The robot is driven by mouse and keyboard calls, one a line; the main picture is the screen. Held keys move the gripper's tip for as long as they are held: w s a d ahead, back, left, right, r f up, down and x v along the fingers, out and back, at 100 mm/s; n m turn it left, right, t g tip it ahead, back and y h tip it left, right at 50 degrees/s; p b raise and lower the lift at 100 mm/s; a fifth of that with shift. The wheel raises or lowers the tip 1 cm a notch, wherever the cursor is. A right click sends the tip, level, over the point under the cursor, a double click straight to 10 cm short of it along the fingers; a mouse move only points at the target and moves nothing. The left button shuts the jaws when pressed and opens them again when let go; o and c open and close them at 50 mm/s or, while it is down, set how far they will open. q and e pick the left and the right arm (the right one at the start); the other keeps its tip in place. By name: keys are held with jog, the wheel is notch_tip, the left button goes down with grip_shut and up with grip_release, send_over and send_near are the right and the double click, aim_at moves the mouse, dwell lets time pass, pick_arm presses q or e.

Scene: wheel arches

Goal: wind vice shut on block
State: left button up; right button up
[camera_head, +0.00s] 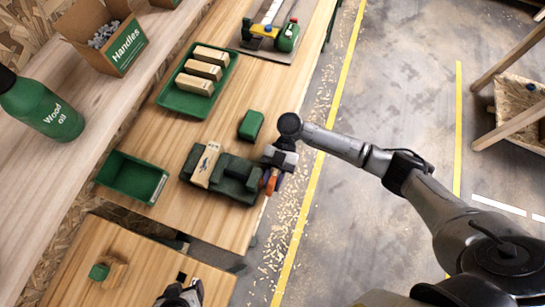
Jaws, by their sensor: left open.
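The green vice (235,172) lies on the wooden bench with its handle end toward the bench's right edge. A pale wooden block (207,163) with dark marking sits across the vice between its green parts; whether both jaws touch it is too small to tell. An orange-red handle part (271,181) shows at the vice's right end. My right gripper (277,165) is at that end, right by the handle; its fingers are partly hidden, so its grip is unclear. My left gripper (184,288) is open at the bottom edge, away from the vice.
A green tray (174,100) holds several wooden blocks. An empty green bin (133,178) stands left of the vice, and a small green block (251,125) above it. A green-and-yellow tool (270,33) is at the far end. A wooden piece (110,272) lies lower left.

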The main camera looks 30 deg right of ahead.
jog(key=shift+o, duration=0.7)
pick_arm(q)
jog(key=shift+d, duration=0.1)
pick_arm(e)
jog(key=shift+w+d, duration=0.15)
pick_arm(q)
notch_tip(320, 180, down, 3)
jog(key=b, duration=0.2)
jog(key=shift+r+b, duration=0.1)
jog(key=shift+b, duration=0.25)
pick_arm(e)
jog(key=v, duration=1.3)
pick_arm(q)
jog(key=shift+d, duration=0.1)
pick_arm(e)
jog(key=shift+w+d, duration=0.1)
jog(key=shift+d, duration=0.05)
